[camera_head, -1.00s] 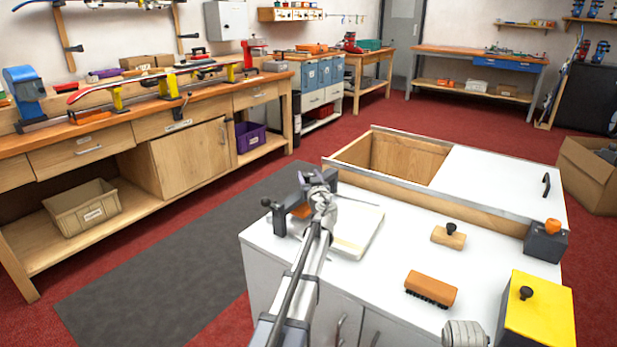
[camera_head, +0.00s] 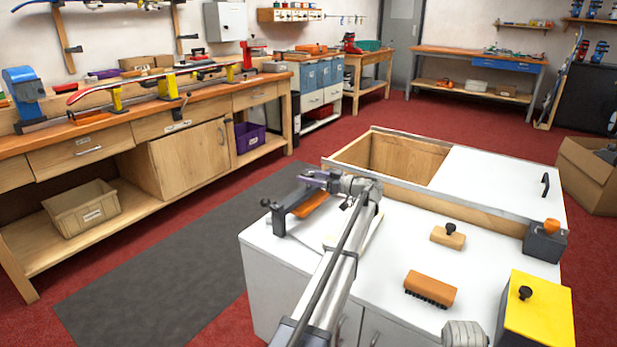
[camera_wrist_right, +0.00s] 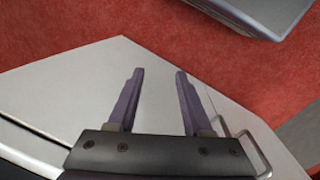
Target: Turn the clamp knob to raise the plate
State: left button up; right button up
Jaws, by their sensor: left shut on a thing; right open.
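The clamp (camera_head: 283,219) is a dark frame with a black knob at its near end, at the left of the white bench top. An orange plate (camera_head: 310,204) shows beside its frame. My left gripper (camera_head: 312,177), with purple fingers, is shut at the clamp's far end. It appears to hold the clamp knob there, but the fingers and wrist hide that knob. My right gripper (camera_wrist_right: 157,76) is open and empty in the right wrist view, with white cabinet surface below it and red floor beyond.
On the white bench top (camera_head: 400,220) are a wooden block with a black knob (camera_head: 448,237), an orange brush (camera_head: 430,289), a yellow box (camera_head: 538,312) and a dark box with an orange top (camera_head: 545,242). An open bin (camera_head: 400,158) lies behind.

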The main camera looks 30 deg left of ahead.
pick_arm(q)
jog(key=shift+a+f+n+g+h, duration=0.15)
jog(key=shift+n+g+h, duration=0.25)
jog(key=shift+n+g, duration=1.2)
jog(key=shift+s+g, duration=0.2)
jog(key=shift+g, duration=0.5)
jog(key=o, duration=1)
jog(key=shift+c, duration=0.2)
jog(key=shift+o, duration=0.7)
jog(key=shift+f, duration=0.15)
jog(key=shift+o, duration=1.3)
jog(key=shift+w, duration=0.1)
jog(key=shift+w, duration=0.1)
jog(key=v, duration=0.7)
jog(key=shift+d, duration=0.35)
